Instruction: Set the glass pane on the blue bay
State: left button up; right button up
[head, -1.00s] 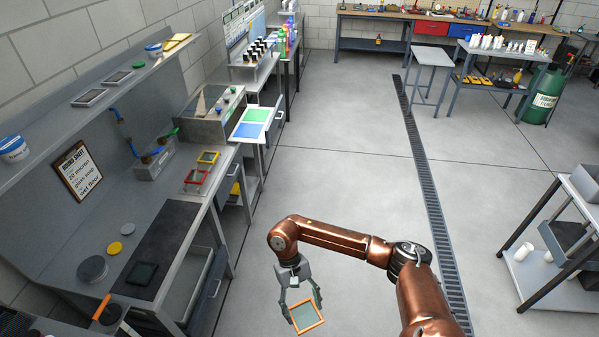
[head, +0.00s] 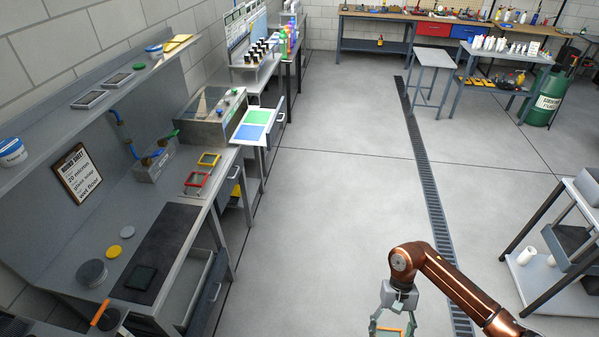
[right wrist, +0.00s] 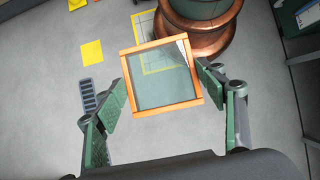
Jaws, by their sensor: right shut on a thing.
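My right gripper (head: 388,322) is at the bottom edge of the head view, over open floor and well away from the bench. It is shut on the glass pane (right wrist: 160,76), a clear square in an orange frame. In the right wrist view, the fingers grip the frame at its left and right sides. In the head view only a strip of the orange frame (head: 390,329) shows. The blue bay (head: 249,132) is a blue patch on a white board at the bench's far end, beside a green patch (head: 258,117). My left gripper is not in view.
The bench at left holds a red frame (head: 196,180), a yellow frame (head: 209,159), a dark mat (head: 178,232) and a grey sink box (head: 211,122). A cart (head: 545,292) stands at right. The floor (head: 320,190) between is clear.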

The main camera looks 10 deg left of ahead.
aim_at(250, 132)
jog(key=i, duration=1.4)
